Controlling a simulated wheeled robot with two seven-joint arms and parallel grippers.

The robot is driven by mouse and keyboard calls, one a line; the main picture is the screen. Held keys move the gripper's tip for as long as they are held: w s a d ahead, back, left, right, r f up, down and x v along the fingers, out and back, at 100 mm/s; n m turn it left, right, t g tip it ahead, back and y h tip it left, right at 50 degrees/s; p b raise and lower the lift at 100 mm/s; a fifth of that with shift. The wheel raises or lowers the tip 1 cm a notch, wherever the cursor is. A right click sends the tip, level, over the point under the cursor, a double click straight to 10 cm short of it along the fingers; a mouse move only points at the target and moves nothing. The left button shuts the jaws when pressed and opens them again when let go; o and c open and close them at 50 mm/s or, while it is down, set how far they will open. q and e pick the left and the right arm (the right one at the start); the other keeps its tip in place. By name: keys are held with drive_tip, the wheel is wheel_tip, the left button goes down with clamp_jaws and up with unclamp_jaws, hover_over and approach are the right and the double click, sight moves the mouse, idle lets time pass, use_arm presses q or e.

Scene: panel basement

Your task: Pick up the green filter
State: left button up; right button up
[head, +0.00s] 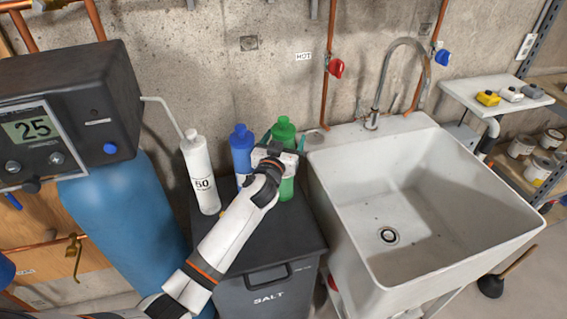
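The green filter (284,131) stands upright on the black lid of the salt bin (281,238), at its back right. My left gripper (279,146) is right at the green filter, in front of its upper body, and hides its middle. The green cap shows above the gripper and a strip of green body shows below. Fingertips seem to lie on either side of the filter, but I cannot tell whether they touch or grip it. My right gripper is not in view.
A blue filter (241,152) stands just left of the green one, with a white bottle (201,178) farther left. A white sink (399,178) is close on the right. A blue tank (122,213) stands at left. The concrete wall is close behind.

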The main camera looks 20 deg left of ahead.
use_arm(q)
drive_tip(key=shift+w+f, duration=0.1)
drive_tip(key=shift+w, duration=0.6)
drive_tip(key=shift+s, duration=0.1)
drive_tip(key=shift+c, duration=0.9)
drive_tip(key=c, duration=1.4)
